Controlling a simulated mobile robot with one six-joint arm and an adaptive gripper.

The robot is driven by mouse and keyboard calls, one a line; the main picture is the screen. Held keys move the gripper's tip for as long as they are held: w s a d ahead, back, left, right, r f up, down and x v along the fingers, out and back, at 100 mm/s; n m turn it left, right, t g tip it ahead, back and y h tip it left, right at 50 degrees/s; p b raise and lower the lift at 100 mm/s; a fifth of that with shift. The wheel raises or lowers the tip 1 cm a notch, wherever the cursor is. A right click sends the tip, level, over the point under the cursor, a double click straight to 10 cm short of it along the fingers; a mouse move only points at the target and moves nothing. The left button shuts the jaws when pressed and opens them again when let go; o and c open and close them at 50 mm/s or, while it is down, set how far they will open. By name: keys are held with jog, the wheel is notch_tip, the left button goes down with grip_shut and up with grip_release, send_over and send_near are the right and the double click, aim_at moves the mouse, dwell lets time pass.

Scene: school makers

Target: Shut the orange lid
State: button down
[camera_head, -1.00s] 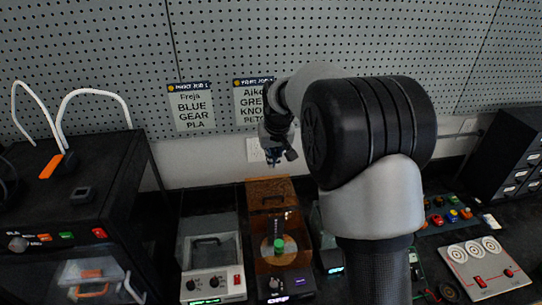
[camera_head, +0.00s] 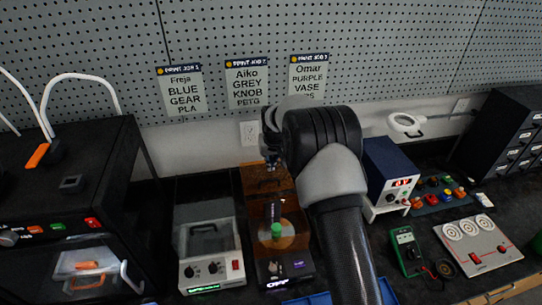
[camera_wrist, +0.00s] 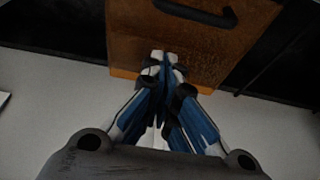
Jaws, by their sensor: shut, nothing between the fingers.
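The orange lid (camera_head: 252,181) is a see-through orange-brown panel with a dark handle, at the back of a box-like unit (camera_head: 283,270) that holds a disc and a green knob (camera_head: 277,230). It looks raised, with the disc showing in front of it. In the wrist view the lid (camera_wrist: 205,55) fills the top middle, its dark handle towards the top. My gripper (camera_head: 270,163) is at the lid's far top edge. In the wrist view my gripper (camera_wrist: 165,58) is shut and empty, its tips overlapping the lid's near edge; contact cannot be told.
A grey unit with a clear lid (camera_head: 210,240) stands close on the left, and a black printer (camera_head: 75,190) farther left. A blue power supply (camera_head: 390,170) and a green meter (camera_head: 406,248) are on the right. The pegboard wall (camera_head: 400,60) rises behind.

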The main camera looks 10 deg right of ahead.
jog(key=shift+s, duration=1.65)
jog(key=shift+s, duration=0.1)
